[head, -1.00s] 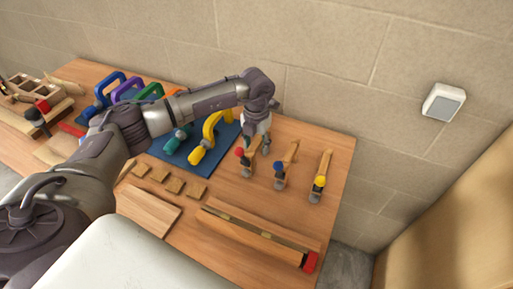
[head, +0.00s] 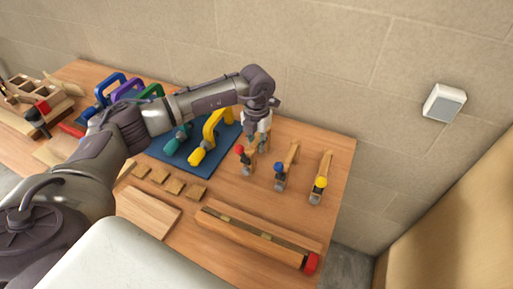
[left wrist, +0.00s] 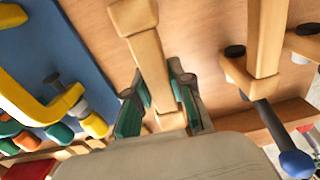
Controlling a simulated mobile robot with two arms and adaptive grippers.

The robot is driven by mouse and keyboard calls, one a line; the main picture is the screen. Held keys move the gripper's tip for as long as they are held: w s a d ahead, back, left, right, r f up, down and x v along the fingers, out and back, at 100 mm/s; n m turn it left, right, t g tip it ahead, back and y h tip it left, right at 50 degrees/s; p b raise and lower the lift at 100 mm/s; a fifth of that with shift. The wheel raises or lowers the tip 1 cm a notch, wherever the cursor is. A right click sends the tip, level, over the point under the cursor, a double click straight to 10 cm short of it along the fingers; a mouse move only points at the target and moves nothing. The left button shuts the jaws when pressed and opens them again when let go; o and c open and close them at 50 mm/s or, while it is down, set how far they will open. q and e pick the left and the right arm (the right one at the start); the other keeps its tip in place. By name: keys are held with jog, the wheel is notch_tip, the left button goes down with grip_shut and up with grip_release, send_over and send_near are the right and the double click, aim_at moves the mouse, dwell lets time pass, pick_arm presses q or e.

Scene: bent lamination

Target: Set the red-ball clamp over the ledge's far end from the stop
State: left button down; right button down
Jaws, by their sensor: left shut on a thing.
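The red-ball clamp (head: 246,161) is a wooden clamp with a red ball, at the left of a row of three at the back right of the table. My left gripper (head: 260,142) is shut on its wooden bar. In the left wrist view the bar (left wrist: 150,62) runs between the two fingers of the gripper (left wrist: 160,105); its red ball is hidden there. The ledge (head: 250,239) is a long wooden piece at the table's front right. The red stop (head: 311,263) sits at its right end; its left end is bare. My right gripper is out of view.
A blue-ball clamp (head: 281,175) and a yellow-ball clamp (head: 319,188) stand close to the right. Several coloured clamps lie on a blue mat (head: 190,162) to the left. Small wooden blocks (head: 173,186) and a flat board (head: 148,211) lie left of the ledge.

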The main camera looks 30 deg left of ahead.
pick_arm(q)
notch_tip(320, 180, up, 8)
jog(key=shift+f+b, duration=0.1)
jog(key=shift+b, duration=0.85)
notch_tip(320, 180, up, 7)
jog(key=p, duration=0.3)
jog(key=shift+p, duration=0.3)
